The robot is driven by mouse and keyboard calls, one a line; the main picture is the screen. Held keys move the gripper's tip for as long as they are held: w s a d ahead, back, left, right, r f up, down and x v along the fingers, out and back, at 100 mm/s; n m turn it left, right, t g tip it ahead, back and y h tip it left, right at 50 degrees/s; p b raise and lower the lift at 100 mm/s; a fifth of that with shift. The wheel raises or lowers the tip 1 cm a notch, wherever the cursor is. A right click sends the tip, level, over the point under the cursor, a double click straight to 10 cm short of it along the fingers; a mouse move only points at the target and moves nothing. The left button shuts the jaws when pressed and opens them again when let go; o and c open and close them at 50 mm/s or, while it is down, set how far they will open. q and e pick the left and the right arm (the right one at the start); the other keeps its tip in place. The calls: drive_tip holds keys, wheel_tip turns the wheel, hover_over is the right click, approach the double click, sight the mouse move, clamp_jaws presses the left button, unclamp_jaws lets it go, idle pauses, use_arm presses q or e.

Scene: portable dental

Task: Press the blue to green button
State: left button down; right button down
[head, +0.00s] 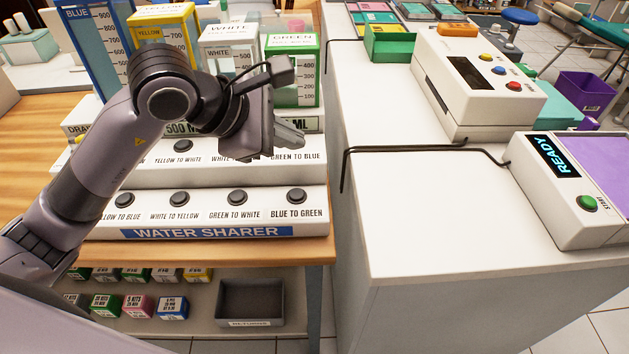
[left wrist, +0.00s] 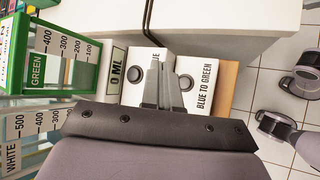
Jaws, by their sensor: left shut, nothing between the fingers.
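The blue to green button (head: 297,194) is a black round button at the right end of the front row of the white water sharer (head: 205,220), above the label "BLUE TO GREEN". In the left wrist view the button (left wrist: 186,82) shows just to the right of my fingers, partly hidden by them. My left gripper (head: 290,138) is shut and empty over the back row, hiding the green to blue button in the head view. That button (left wrist: 136,68) shows left of the fingers in the left wrist view. The gap between fingertips and panel is hard to judge. My right gripper is not in view.
Measuring containers marked blue (head: 88,45), yellow (head: 165,30), white (head: 230,50) and green (head: 292,70) stand behind the panel. A white counter (head: 400,200) with black rails (head: 415,149) is to the right. Small boxes and a grey tray (head: 250,300) sit below.

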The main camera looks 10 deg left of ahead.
sight(292, 196)
use_arm(q)
drive_tip(key=shift+w, duration=0.1)
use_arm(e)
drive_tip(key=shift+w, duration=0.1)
use_arm(q)
drive_tip(key=shift+f, duration=0.1)
